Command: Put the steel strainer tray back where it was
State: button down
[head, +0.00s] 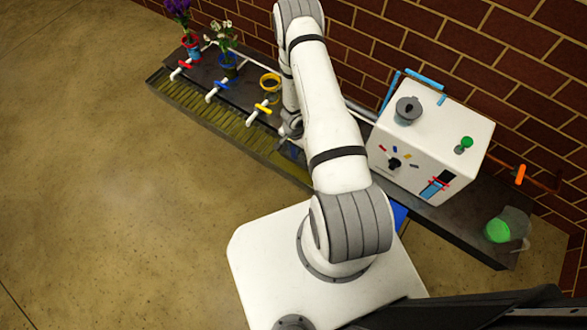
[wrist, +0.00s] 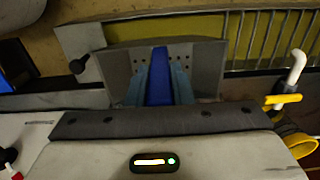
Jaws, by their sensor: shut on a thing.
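The steel strainer tray (head: 205,112) is a long slatted grate with yellowish showing between its bars. It lies along the front of the dark counter, below the taps. It also shows at the top of the wrist view (wrist: 265,42), its plain grey end to the left. My gripper (wrist: 160,75) is at that end, with its pale-blue pads closed around a blue piece that looks like the tray's grip. How this piece joins the tray is hidden by the fingers. In the head view my arm mostly hides the gripper. Whether the tray is fully seated cannot be told.
Red, blue and yellow (head: 263,108) taps line the counter above the tray. A white machine (head: 430,140) and green-filled jug (head: 498,230) stand right. The front floor is clear.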

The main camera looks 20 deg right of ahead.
aim_at(300, 160)
notch_tip(300, 160, down, 15)
jog(key=b, duration=1.3)
jog(key=shift+b, duration=0.3)
jog(key=shift+r, duration=0.15)
jog(key=shift+f, duration=0.2)
jog(key=c, duration=1.3)
grip_release()
jog(key=shift+r, duration=0.1)
